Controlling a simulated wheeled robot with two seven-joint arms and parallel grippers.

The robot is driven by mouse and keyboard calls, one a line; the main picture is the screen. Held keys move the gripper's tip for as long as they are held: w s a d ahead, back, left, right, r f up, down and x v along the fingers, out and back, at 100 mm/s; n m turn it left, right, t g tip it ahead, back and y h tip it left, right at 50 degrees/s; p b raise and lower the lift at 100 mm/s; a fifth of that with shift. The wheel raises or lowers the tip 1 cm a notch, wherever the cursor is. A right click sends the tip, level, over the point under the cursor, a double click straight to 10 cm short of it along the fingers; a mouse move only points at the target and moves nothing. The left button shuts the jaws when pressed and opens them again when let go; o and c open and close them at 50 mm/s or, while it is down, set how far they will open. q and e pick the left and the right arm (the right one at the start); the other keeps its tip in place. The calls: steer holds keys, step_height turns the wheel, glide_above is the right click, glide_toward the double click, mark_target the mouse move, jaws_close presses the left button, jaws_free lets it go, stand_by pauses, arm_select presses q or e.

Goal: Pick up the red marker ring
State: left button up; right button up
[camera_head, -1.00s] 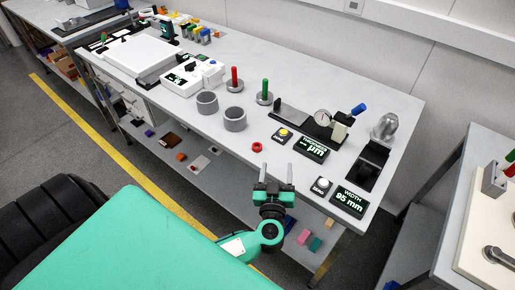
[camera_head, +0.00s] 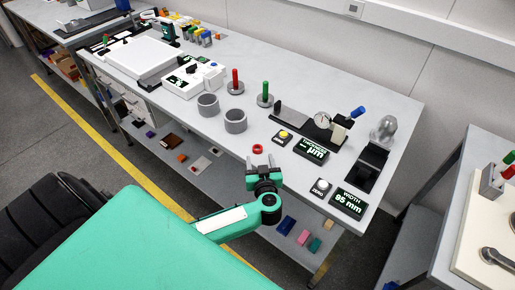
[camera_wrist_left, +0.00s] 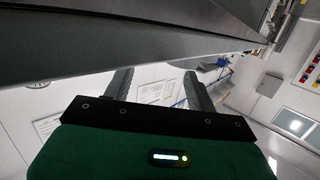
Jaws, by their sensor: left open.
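The red marker ring (camera_head: 258,149) lies flat near the front edge of the grey workbench (camera_head: 215,128). My left gripper (camera_head: 260,160) is open and empty in the head view, just in front of the ring at the bench's front edge. The ring is clear of its fingers as far as I can see. In the left wrist view, the two fingers of the left gripper (camera_wrist_left: 160,80) are spread apart with nothing between them. The ring does not show in that view. My right gripper is not in view.
Two grey cups (camera_head: 235,121) stand left of the ring. Posts on round bases, red (camera_head: 235,82) and green (camera_head: 265,93), stand behind. A yellow-button box (camera_head: 282,138), a thickness display (camera_head: 311,150) and a zero button box (camera_head: 320,188) stand to the right.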

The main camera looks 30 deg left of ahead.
mark_target(258, 151)
arm_select(q)
steer(key=p+x, duration=0.1)
steer(key=x, duration=0.4)
steer(key=c, duration=1.1)
